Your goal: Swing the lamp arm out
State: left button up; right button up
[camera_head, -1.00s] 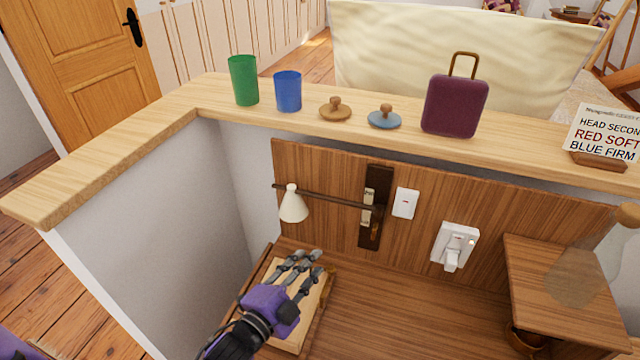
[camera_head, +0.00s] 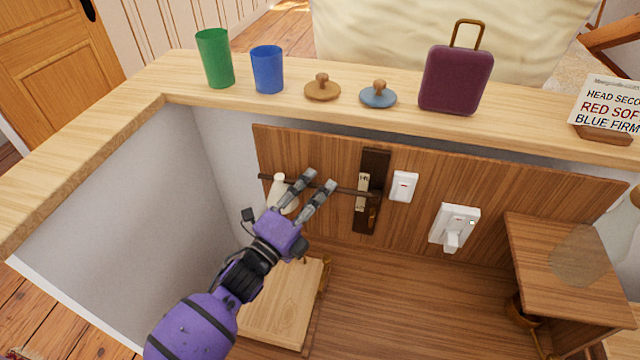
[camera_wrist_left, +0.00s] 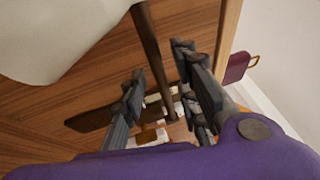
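The lamp arm (camera_head: 335,189) is a thin dark rod lying nearly flat along the wooden back panel, running left from a dark wall bracket (camera_head: 371,215). Its cream lamp shade (camera_head: 279,190) hangs near the left end, partly hidden by my left gripper. My left gripper (camera_head: 322,180) is open, its fingers at the rod between shade and bracket. In the left wrist view the rod (camera_wrist_left: 152,55) passes between the spread fingers (camera_wrist_left: 165,80), and the shade (camera_wrist_left: 70,35) is large at upper left. Whether a finger touches the rod cannot be told. My right gripper is not in view.
A white switch (camera_head: 403,186) and a socket with a plug (camera_head: 454,228) are right of the bracket. The ledge above holds a green cup (camera_head: 215,58), blue cup (camera_head: 267,69), two knobbed lids, a purple case (camera_head: 455,78) and a sign (camera_head: 610,105). A wooden box (camera_head: 280,305) lies below.

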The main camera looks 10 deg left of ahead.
pick_arm(q)
jog(key=shift+x, duration=0.85)
grip_shut()
